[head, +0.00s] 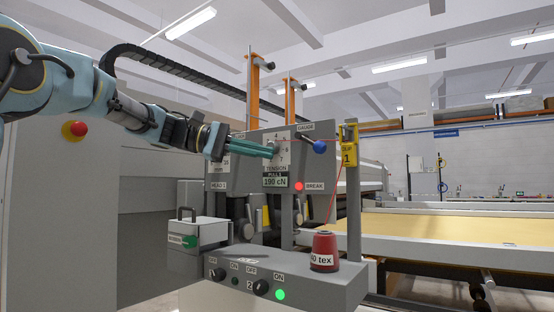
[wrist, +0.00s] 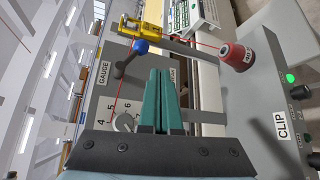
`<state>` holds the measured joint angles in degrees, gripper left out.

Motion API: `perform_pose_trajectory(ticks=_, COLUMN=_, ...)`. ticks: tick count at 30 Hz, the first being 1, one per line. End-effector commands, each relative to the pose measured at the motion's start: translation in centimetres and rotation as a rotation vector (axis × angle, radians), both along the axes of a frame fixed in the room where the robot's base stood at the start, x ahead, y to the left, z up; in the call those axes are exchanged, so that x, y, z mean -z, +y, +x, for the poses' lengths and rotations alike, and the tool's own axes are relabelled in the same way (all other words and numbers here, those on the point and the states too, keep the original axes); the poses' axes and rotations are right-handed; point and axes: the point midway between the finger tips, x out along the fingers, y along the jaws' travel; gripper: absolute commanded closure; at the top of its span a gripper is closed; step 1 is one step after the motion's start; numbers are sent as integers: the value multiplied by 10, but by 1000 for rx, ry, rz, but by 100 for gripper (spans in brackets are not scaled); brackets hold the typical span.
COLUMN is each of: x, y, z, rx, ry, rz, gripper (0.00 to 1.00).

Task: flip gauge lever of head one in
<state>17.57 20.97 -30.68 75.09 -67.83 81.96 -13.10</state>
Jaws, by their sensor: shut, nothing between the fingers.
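The gauge lever is a short dark arm with a blue ball knob (head: 320,146) on the grey panel of head one, beside the GAUGE label (head: 305,127). In the head view it points right and slightly down. In the wrist view its blue knob (wrist: 140,46) sits just ahead and left of my fingers. My gripper (head: 271,151) is shut and empty, its teal fingers together in front of the tension dial, left of the knob. The fingertips (wrist: 160,72) show a visible gap from the knob. The fingers hide part of the dial.
A red thread runs from the dial area to the yellow clip (head: 349,146) and down to the red spool (head: 323,250), close to the knob. Below are a red BREAK lamp (head: 299,186) and a switch box (head: 310,292) with a lit green lamp (head: 280,294).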

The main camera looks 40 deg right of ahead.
Motion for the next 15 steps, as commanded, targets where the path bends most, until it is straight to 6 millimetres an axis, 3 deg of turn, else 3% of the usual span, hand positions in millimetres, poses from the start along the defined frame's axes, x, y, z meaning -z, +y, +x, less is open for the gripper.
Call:
perform_pose_trajectory(ticks=6, x=-7, y=23, z=20, rx=-2, ry=-1, rz=-1, gripper=100)
perform_pose_trajectory(ticks=15, x=-11, y=31, z=25, rx=0, ry=1, rz=1, gripper=100)
